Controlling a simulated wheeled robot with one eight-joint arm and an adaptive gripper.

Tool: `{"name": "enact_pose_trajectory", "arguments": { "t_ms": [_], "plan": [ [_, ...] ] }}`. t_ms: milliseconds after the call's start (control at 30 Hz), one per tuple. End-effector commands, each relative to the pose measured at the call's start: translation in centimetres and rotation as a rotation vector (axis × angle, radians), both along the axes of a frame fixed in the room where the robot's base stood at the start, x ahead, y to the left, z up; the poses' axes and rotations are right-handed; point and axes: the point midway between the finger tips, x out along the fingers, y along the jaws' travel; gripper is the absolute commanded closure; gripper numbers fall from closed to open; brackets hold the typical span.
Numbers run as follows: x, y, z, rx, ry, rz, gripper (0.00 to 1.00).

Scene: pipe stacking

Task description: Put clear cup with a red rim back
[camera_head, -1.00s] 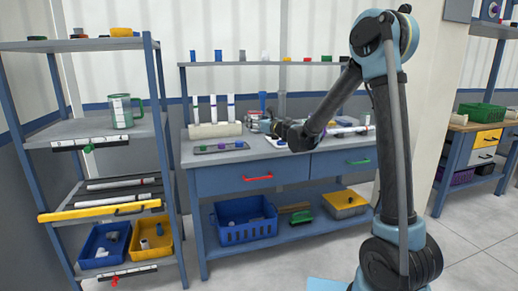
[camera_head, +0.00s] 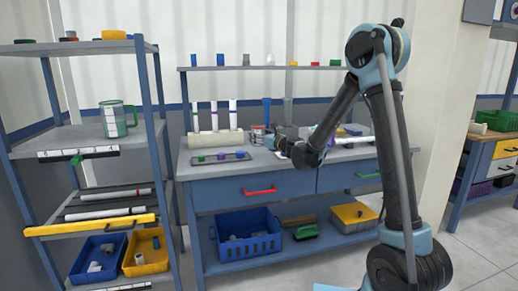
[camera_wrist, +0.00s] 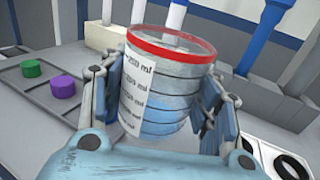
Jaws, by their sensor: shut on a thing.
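The clear cup with a red rim (camera_wrist: 172,90) fills the middle of the wrist view. It has a white label with ml marks and tilts a little in that view. My gripper (camera_wrist: 168,110) is shut on its sides, one finger pad on the left and one on the right. In the head view my gripper (camera_head: 265,137) is small, above the blue workbench (camera_head: 252,172). The cup (camera_head: 258,132) is partly seen there beside the white rack. Whether its base touches the bench cannot be told.
A white rack with upright tubes (camera_head: 216,138) stands behind the gripper. A tray with green and purple caps (camera_head: 222,157) lies to the left. A white pipe lies at the bench's right.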

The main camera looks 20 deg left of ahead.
Motion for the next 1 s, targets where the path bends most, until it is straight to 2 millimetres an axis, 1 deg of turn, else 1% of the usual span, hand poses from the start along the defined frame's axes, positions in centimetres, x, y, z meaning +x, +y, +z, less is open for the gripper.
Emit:
{"name": "enact_pose_trajectory", "arguments": {
  "t_ms": [233,500,1000],
  "plan": [
    [0.0,0.0,-1.4,0.000,0.000,0.000,0.81],
    [0.0,0.0,-4.4,0.000,0.000,0.000,0.81],
    [0.0,0.0,-5.1,0.000,0.000,0.001,0.81]
  ]
}}
